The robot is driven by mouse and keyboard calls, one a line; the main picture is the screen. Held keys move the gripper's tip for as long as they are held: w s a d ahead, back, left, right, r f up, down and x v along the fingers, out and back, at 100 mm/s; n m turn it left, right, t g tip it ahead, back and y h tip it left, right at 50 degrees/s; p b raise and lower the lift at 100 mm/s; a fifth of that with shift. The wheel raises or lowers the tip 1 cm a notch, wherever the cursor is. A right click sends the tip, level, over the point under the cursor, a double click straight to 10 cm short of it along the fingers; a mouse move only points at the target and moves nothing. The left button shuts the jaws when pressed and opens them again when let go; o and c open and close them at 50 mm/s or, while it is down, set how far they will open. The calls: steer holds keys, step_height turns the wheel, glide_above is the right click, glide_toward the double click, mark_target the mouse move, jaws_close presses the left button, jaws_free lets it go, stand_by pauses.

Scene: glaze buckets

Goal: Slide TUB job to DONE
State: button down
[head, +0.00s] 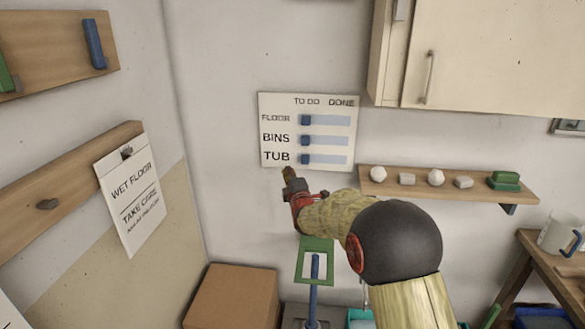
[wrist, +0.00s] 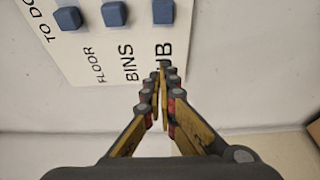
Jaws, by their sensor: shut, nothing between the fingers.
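The job board (head: 266,128) hangs on the back wall, with columns TO DO and DONE and rows FLOOR, BINS and TUB. The TUB slider (head: 305,159) is a blue block at the TO DO end of its pale blue track. It also shows in the wrist view (wrist: 163,11) at the top. The BINS slider (head: 305,140) and FLOOR slider (head: 305,120) are at the TO DO end too. My gripper (head: 288,172) is shut and empty, just below and left of the TUB slider. In the wrist view its fingertips (wrist: 163,66) cover part of the TUB label, apart from the slider.
A wooden shelf (head: 354,178) with white lumps and a green block (head: 505,181) sticks out right of the board. A cupboard (head: 470,55) hangs above. A cardboard box (head: 235,295) stands below left. Wall left of the board is clear.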

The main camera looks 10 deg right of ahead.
steer(key=w+b, duration=0.1)
steer(key=w, duration=0.8)
steer(key=shift+w+a+f, duration=0.1)
steer(key=shift+w, duration=0.05)
steer(key=d, duration=0.1)
steer(key=s+d+b, duration=0.1)
steer(key=d, duration=0.1)
steer(key=shift+d, duration=0.1)
steer(key=shift+s+d, duration=0.1)
steer(key=shift+d, duration=0.2)
steer(key=s+d+b, duration=0.1)
steer(key=d, duration=0.3)
steer(key=s+d, duration=0.1)
steer(key=d, duration=0.3)
steer(key=s+d+b, duration=0.1)
steer(key=s+d, duration=0.1)
steer(key=d, duration=0.2)
steer(key=shift+b, duration=0.3)
steer(key=shift+d, duration=0.1)
